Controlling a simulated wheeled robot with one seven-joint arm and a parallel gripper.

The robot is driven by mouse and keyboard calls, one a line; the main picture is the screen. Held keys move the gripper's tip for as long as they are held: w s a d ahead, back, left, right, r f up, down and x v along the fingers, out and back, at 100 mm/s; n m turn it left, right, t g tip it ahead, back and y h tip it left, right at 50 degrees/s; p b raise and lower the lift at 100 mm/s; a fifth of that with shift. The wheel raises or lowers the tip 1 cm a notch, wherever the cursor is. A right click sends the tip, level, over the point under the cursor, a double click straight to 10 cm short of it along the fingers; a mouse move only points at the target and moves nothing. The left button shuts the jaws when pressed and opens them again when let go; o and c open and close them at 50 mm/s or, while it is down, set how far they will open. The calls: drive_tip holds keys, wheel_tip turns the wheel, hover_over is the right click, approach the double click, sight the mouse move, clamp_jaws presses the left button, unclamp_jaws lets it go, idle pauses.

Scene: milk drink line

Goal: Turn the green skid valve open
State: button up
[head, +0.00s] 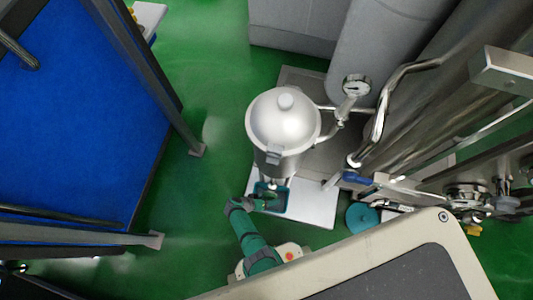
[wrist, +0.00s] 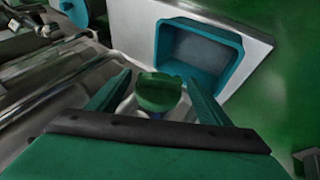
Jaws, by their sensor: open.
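The green valve (wrist: 158,92) shows in the wrist view as a rounded green knob or handle on a pale metal body. My gripper (wrist: 158,82) is open, with one finger on each side of the green valve and visible gaps between them. In the head view my gripper (head: 264,196) is below the steel vessel (head: 284,120), over the teal bin's edge. There the valve is too small and covered to make out clearly.
A teal bin (wrist: 230,50) sits on a white platform (wrist: 135,28), just beyond the valve; the platform also shows in the head view (head: 312,205). Steel pipes (head: 382,110) and a gauge (head: 357,87) stand right of the vessel. Green floor (head: 215,90) is clear to the left.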

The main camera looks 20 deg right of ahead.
drive_tip(key=c, duration=0.9)
drive_tip(key=shift+w+a+f, duration=0.15)
drive_tip(key=shift+w+a, duration=0.05)
drive_tip(key=shift+w, duration=0.05)
drive_tip(key=shift+c, duration=0.3)
drive_tip(key=shift+s, duration=0.1)
drive_tip(key=shift+c, duration=0.3)
